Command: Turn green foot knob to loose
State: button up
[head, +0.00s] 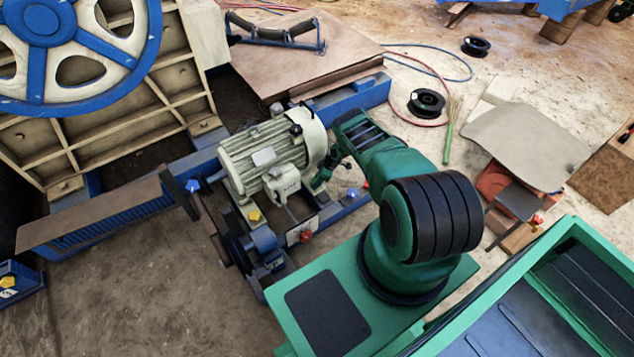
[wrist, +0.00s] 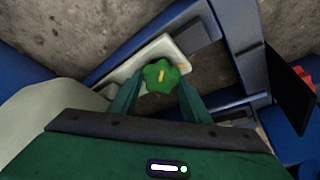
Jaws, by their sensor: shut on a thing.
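The green foot knob (wrist: 161,75) is a lobed knob with a short yellow mark on its top. It sits on a pale plate (wrist: 124,83) on the blue frame in the wrist view. My gripper (wrist: 159,88) has one finger on each side of the knob and is shut on it. The yellow mark points nearly along the picture's vertical. In the head view my gripper (head: 320,181) reaches down beside the right end of the grey motor (head: 262,155). The knob cannot be made out clearly there.
A yellow knob (head: 254,215), a red knob (head: 306,236) and a blue knob (head: 193,186) stand around the motor. A large blue flywheel (head: 42,25) is at the upper left. Blue frame rails (head: 345,98) surround the motor. Open floor lies at the lower left.

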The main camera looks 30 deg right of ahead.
jog(key=shift+d, duration=0.4)
jog(key=o, duration=0.9)
jog(key=shift+f, duration=0.1)
jog(key=shift+o, duration=0.7)
jog(key=shift+a, duration=0.15)
jog(key=shift+r, duration=0.2)
jog(key=v, duration=1)
jog(key=shift+r, duration=0.15)
